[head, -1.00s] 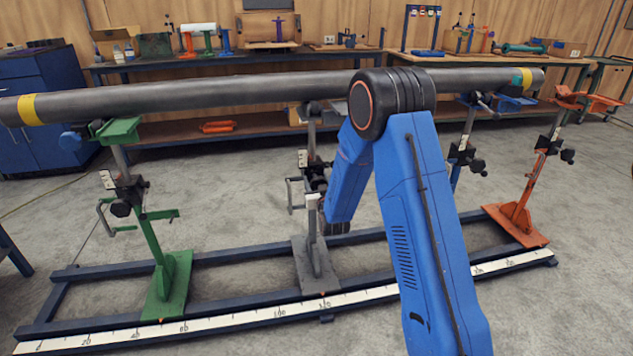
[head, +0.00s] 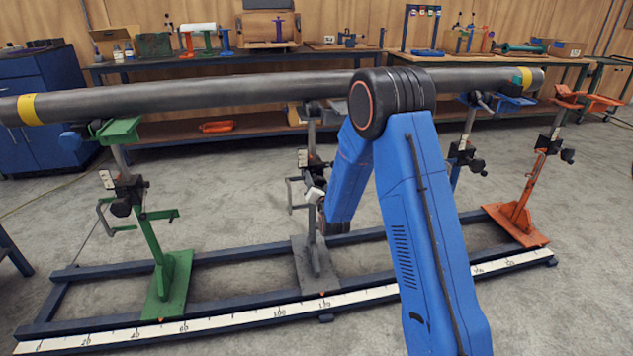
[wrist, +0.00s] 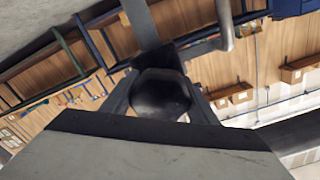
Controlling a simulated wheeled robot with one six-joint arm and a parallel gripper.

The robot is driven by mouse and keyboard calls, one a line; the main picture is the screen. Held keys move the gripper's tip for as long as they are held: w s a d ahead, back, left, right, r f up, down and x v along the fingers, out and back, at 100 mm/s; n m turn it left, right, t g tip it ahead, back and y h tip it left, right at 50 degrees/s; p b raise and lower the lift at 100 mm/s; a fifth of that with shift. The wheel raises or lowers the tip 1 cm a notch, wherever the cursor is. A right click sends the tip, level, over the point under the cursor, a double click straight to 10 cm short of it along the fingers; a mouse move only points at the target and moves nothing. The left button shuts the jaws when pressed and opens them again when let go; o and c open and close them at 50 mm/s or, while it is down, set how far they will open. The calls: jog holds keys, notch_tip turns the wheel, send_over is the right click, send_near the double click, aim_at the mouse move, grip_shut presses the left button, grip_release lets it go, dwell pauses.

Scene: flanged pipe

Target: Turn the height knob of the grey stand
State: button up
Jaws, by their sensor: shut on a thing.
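The grey stand (head: 315,262) stands on the blue rail frame in the middle of the head view, under the long pipe. In the wrist view its black height knob (wrist: 160,93) sits between the two grey fingers of my gripper (wrist: 160,100). My gripper is shut on the knob, one finger on each side. In the head view my gripper (head: 316,194) is small and tilted beside the stand's post. The knob itself is hard to make out there, partly hidden by my gripper and blue arm.
The grey pipe (head: 200,95) with yellow bands runs across above the stands. A green stand (head: 168,275) is at left, an orange one (head: 517,215) at right, and a blue one (head: 458,165) behind my arm. A white scale (head: 240,316) lines the front rail.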

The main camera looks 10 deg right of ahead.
jog(key=shift+m, duration=1.1)
jog(key=o, duration=1)
jog(key=shift+o, duration=0.2)
jog(key=shift+s, duration=0.1)
